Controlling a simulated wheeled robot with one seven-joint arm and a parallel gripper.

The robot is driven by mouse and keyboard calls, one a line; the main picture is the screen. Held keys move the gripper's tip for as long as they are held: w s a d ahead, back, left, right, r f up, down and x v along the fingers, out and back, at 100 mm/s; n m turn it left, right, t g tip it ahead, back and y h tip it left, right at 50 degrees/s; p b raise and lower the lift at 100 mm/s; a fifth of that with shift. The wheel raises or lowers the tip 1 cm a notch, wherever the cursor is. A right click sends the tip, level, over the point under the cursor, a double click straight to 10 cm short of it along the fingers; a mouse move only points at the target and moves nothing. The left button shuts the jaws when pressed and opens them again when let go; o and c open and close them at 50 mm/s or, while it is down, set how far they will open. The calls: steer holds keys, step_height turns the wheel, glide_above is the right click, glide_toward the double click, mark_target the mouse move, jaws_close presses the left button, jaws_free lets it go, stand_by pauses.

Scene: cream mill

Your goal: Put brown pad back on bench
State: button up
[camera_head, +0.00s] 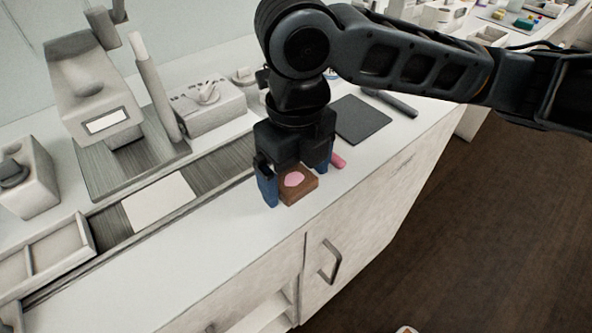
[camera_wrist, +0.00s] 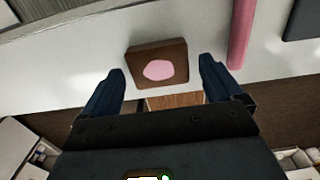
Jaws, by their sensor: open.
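The brown pad (camera_head: 299,194) is a small square block with a pink patch on its top. It appears to lie on the white bench (camera_head: 232,240) near its front edge. In the wrist view the brown pad (camera_wrist: 137,57) lies ahead of and between the fingertips. My gripper (camera_head: 296,188) points down over the pad with its fingers open; the left finger is blue and beside the pad. In the wrist view my gripper (camera_wrist: 162,70) shows a clear gap between each finger and the pad. I cannot tell the exact height of the fingertips above the bench.
A pink rod (camera_head: 338,160) lies just right of the pad, close to the right finger. A dark flat mat (camera_head: 358,119) and a dark bar (camera_head: 390,103) lie farther back. A white card (camera_head: 158,201) lies left, and bare bench extends toward the front left.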

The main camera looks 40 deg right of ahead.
mark_target(296, 181)
step_height(296, 181, up, 12)
steer(key=shift+p, duration=0.4)
stand_by(0.5)
